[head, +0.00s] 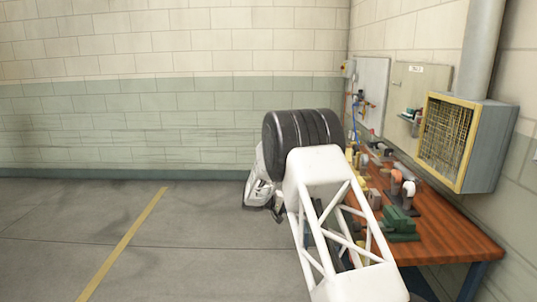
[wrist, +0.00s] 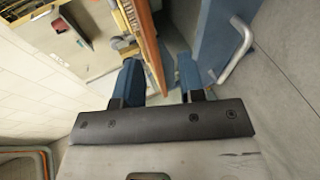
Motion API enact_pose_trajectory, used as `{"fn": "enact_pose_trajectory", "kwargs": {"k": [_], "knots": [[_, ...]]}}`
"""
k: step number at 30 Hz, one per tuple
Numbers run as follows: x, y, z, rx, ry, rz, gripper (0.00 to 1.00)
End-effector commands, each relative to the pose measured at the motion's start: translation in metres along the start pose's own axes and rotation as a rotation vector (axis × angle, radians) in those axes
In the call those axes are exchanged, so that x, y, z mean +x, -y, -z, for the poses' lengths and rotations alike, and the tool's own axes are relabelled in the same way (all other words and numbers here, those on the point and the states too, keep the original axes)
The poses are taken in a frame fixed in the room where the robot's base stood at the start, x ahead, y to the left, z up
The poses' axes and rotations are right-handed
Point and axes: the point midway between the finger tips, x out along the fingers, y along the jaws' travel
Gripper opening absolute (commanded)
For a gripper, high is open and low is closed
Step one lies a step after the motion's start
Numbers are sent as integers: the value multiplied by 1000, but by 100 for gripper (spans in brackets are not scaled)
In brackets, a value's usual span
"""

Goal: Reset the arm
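My gripper (wrist: 158,72) shows in the wrist view with its two blue fingers well apart. Nothing shows held between the fingers. Beyond them are the wooden bench top's edge and a blue panel. In the head view my white lattice arm and its dark round joint reach away from the camera, to the left of the workbench. The fingers cannot be made out there. No sling bag can be clearly identified in either view.
The wooden workbench (head: 455,243) stands along the right wall, with tools and a green vise (head: 400,224) on it. A yellow-framed grille box (head: 447,140) hangs above. The wrist view shows a blue panel (wrist: 212,30) with a pale handle (wrist: 240,52). Floor at left is clear.

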Motion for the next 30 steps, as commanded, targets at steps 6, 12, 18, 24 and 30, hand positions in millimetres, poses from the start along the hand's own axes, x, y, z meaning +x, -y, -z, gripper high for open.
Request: {"fn": "enact_pose_trajectory", "kwargs": {"k": [6,12,18,24,30], "knots": [[-7,-49,-41,5,45,81,36],[-13,-87,-82,12,82,157,36],[-22,-122,-124,19,112,234,36],[-30,-152,-169,31,137,314,36],[-42,-178,-215,44,153,392,36]]}}
